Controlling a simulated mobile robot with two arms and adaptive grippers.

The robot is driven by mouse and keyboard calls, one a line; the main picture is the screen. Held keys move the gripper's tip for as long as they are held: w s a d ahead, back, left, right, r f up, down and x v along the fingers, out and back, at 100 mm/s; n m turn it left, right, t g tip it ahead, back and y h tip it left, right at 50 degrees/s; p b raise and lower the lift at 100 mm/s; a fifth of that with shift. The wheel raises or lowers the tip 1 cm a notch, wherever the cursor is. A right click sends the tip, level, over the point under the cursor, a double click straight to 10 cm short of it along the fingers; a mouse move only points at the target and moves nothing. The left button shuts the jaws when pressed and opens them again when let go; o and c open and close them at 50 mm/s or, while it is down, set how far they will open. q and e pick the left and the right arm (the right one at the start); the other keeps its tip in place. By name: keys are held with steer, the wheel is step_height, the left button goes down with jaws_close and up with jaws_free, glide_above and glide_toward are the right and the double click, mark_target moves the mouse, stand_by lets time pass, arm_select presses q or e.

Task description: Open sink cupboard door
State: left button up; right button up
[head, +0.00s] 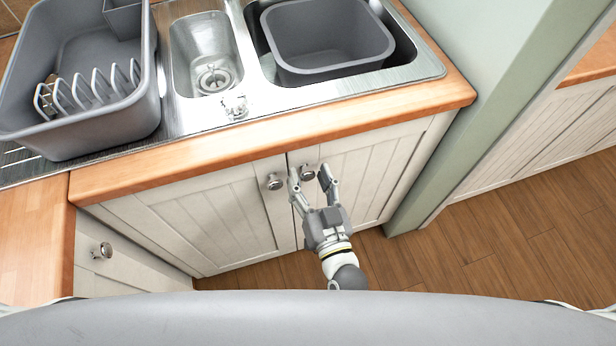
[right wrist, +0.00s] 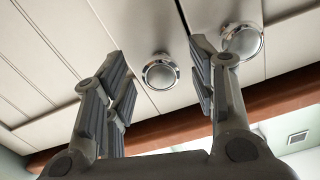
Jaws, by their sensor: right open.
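The sink cupboard has two white panelled doors, both closed: the left door (head: 205,225) and the right door (head: 365,165). Each has a round silver knob near the middle seam, the left knob (head: 274,182) and the right knob (head: 307,173). My right gripper (head: 309,178) is open in front of the doors, its fingertips on either side of the right knob. In the right wrist view the right knob (right wrist: 160,72) shows between the open fingers; the left knob (right wrist: 241,42) is partly behind one finger. I cannot tell whether the fingers touch the knob. My left gripper is not in view.
A wooden worktop (head: 290,135) overhangs the doors, with a steel sink holding a grey basin (head: 330,45) and a grey dish rack (head: 75,80). A green wall end (head: 440,140) stands right of the cupboard. Wooden floor (head: 500,250) is clear at right.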

steer(key=shift+w+a, duration=0.2)
steer(key=shift+w, duration=0.35)
jaws_close()
